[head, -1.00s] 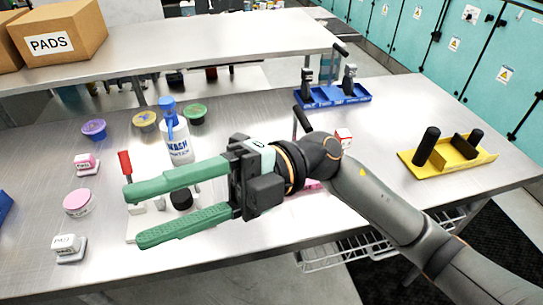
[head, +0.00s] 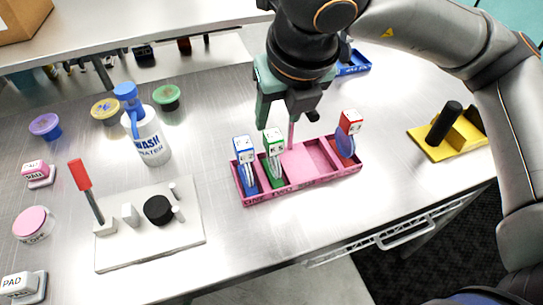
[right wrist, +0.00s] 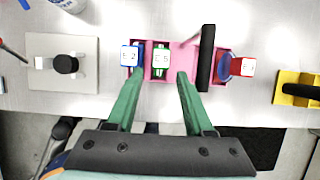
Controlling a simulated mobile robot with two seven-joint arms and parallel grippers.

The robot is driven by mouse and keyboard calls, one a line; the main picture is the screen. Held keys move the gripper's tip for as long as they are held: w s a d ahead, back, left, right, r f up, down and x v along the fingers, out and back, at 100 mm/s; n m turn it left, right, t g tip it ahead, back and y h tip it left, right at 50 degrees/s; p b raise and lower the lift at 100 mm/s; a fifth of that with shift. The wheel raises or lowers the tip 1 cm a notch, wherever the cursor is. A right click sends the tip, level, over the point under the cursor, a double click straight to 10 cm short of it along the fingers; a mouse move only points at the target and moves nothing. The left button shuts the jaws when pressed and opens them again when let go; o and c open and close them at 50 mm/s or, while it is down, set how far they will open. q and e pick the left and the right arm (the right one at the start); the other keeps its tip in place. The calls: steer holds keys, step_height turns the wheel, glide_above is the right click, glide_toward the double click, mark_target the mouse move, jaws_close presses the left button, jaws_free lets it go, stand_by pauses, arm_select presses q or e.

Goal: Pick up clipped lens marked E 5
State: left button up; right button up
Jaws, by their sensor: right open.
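The clipped lens marked E 5 (head: 273,142) has a green-edged white tag, a metal clip and a green lens. It stands in a pink tray (head: 318,178), between a blue-tagged lens (head: 245,152) and the tray's middle. Its tag also shows in the right wrist view (right wrist: 161,62). My right gripper (head: 286,114) is open and empty, with green fingers pointing down at the tray. In the right wrist view its fingertips (right wrist: 159,74) appear on either side of the E 5 tag; the exact height gap is unclear. My left gripper is not in view.
A red-tagged lens (head: 349,125) stands at the tray's right end. A black handle (right wrist: 205,58) rises from the tray right of E 5. A wash bottle (head: 147,135), white board (head: 120,255) and yellow holder (head: 438,148) stand around.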

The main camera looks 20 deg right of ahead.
mark_target(275, 137)
steer(key=x, duration=0.4)
steer(key=shift+f, duration=0.25)
steer(key=shift+p+x, duration=0.6)
steer(key=shift+x, duration=2.05)
steer(key=shift+s+d, duration=0.1)
jaws_close()
